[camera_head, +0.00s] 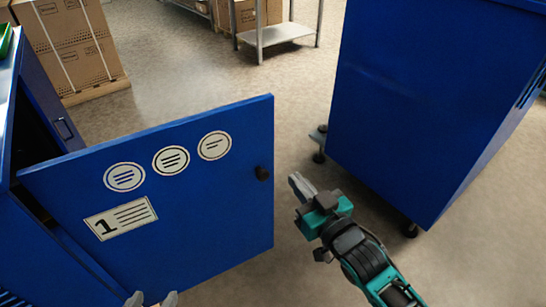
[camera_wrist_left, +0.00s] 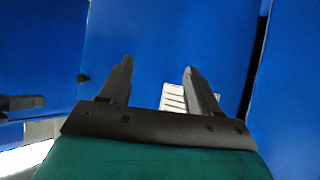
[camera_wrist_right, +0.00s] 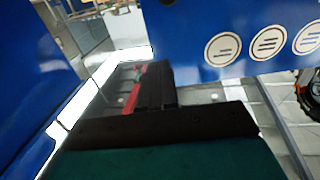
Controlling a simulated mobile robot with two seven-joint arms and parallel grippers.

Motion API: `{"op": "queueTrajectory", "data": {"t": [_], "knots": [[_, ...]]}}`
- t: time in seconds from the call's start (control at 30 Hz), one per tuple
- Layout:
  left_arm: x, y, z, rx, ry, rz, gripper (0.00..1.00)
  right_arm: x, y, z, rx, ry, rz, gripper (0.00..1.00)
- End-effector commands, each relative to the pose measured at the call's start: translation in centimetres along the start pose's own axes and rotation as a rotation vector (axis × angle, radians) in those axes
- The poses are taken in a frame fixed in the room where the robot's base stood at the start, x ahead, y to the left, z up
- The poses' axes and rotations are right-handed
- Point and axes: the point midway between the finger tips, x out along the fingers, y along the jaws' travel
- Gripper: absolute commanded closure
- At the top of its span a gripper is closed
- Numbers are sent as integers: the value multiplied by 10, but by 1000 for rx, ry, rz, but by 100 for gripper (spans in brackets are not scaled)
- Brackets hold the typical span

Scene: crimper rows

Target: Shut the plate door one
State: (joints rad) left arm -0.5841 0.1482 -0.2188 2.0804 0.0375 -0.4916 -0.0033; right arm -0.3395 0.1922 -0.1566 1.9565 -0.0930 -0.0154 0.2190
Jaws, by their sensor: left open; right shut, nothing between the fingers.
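Plate door one (camera_head: 225,200) is a blue panel with a "1" label (camera_head: 120,217), three round labels and a black knob (camera_head: 262,173) near its free edge. It stands open, swung out from the blue cabinet at the left. My right gripper (camera_head: 297,184) is shut and empty, just right of the free edge; in the right wrist view (camera_wrist_right: 150,72) its fingers are together below the round labels. My left gripper (camera_head: 152,298) shows only its fingertips at the bottom edge. In the left wrist view (camera_wrist_left: 157,72) it is open, facing the blue panel and white label.
Another blue cabinet (camera_head: 430,100) on feet stands at the right, with a floor gap before the door. Strapped cardboard boxes (camera_head: 70,45) stand at the back left, and a grey metal shelf (camera_head: 278,36) at the back. The floor between is clear.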

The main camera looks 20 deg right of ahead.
Motion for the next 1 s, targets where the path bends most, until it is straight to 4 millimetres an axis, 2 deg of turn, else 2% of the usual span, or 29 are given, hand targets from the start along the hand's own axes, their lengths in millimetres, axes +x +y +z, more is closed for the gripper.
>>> {"op": "queueTrajectory", "data": {"t": [0.13, 0.3, 0.5, 0.7, 1.0], "knots": [[4, 0, 8, 1, -11, 2, 38, 30, 0, 2, 0, 4, 0, 100], [6, 1, 9, -1, -4, 7, 38, 62, 0, 2, 0, 2, 1, 100], [10, 4, 16, -2, -17, 15, 38, 93, 0, 2, 0, 1, 0, 100], [11, 8, 13, -6, -7, 22, 38, 109, 0, 2, 1, -2, 0, 100], [11, 9, 10, -10, -3, 24, 38, 112, 0, 1, 1, -3, 0, 100]]}}
